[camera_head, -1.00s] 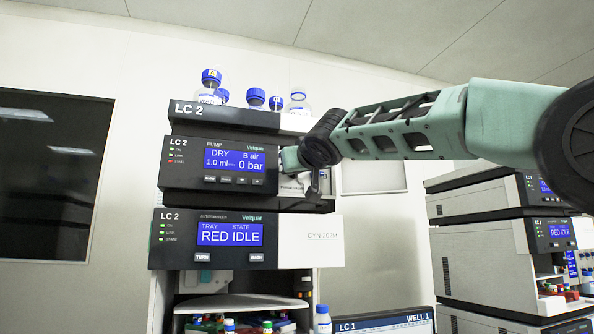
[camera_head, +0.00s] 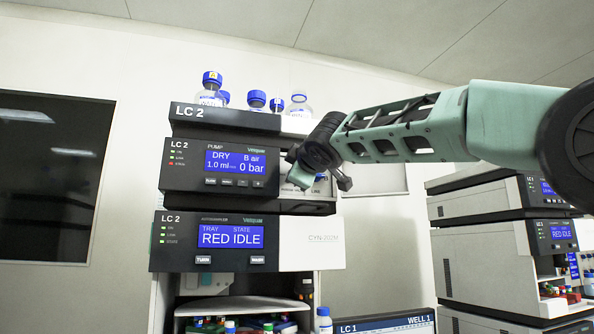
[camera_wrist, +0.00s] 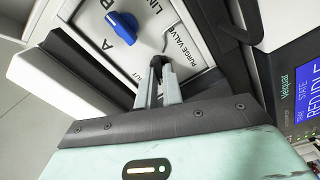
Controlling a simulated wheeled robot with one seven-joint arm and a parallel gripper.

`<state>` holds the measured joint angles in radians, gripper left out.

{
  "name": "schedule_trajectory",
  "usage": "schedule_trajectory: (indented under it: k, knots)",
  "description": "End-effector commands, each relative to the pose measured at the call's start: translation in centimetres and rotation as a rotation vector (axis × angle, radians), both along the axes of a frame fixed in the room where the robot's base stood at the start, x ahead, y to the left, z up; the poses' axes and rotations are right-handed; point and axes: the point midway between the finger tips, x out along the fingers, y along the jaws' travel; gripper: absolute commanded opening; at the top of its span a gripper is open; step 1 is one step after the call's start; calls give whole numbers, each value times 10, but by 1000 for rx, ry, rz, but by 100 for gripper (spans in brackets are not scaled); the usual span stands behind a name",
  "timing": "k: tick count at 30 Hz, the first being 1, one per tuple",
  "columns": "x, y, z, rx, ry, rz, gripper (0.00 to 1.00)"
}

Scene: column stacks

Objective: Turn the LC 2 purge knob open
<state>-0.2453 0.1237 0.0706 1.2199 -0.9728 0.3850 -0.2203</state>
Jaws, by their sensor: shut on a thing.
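The LC 2 pump module (camera_head: 185,180) is in the LC 2 stack in the head view, its display reading DRY, 1.0 ml, B air and 0 bar. In the wrist view its pale valve panel (camera_wrist: 188,50) carries a blue selector knob (camera_wrist: 123,27) and the words PURGE VALVE. The small dark purge knob (camera_wrist: 158,62) sits beside those words, between my fingertips. My gripper (camera_wrist: 159,82) is shut on it; it also shows in the head view (camera_head: 295,184), in front of the pump's right side. The purge knob is hidden in the head view.
Bottles with blue caps (camera_head: 256,99) stand on top of the stack. The autosampler (camera_head: 185,240) below shows RED IDLE. A second stack (camera_head: 480,260) stands at the right, and an LC 1 monitor (camera_head: 385,322) is at the bottom.

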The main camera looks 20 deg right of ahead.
Motion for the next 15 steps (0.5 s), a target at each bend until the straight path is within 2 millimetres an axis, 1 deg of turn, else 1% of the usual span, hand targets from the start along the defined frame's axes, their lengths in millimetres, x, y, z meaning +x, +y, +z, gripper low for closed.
schedule_trajectory:
  k: [6,15]
  knots:
    - [0,1,0,-180,2,1,0]
    - [0,1,-1,-351,1,1,0]
